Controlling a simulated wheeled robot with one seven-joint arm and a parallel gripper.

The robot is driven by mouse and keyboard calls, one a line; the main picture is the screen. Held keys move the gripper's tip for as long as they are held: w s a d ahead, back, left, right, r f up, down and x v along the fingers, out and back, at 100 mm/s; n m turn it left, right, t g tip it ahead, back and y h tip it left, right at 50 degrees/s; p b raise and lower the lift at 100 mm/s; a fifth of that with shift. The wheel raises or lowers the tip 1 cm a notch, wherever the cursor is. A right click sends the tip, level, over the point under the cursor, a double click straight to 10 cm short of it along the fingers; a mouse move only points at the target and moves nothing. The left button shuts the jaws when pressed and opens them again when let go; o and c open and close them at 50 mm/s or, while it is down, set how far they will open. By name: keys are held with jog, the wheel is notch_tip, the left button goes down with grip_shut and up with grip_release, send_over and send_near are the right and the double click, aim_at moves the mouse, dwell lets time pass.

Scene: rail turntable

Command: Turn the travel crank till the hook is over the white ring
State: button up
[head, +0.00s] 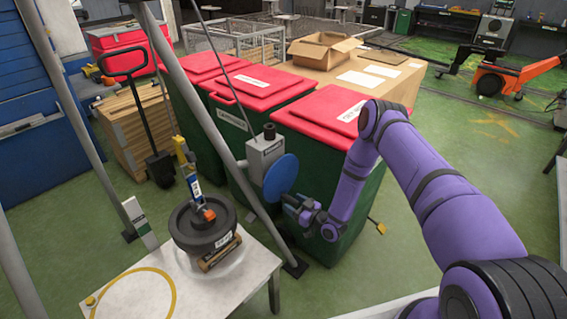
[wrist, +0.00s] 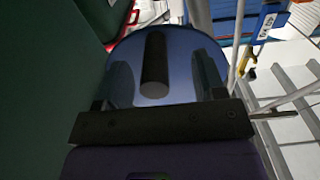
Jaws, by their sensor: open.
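The travel crank is a blue disc (head: 281,178) on a grey box (head: 265,152) at the slanted pole; it also fills the middle of the wrist view (wrist: 185,75). Its black handle (wrist: 155,62) stands out toward me. My gripper (wrist: 162,78) is open, one finger on each side of the handle, with gaps visible. In the head view my gripper (head: 294,205) is at the disc's lower right.
A white table (head: 235,290) carries the weight and a yellow ring marking (head: 97,294). Green bins with red lids (head: 335,112) stand close behind the crank. Grey poles (head: 200,105) slant across the front. Open green floor lies to the right.

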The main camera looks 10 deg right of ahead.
jog(key=v, duration=0.7)
dwell(0.5)
dwell(0.3)
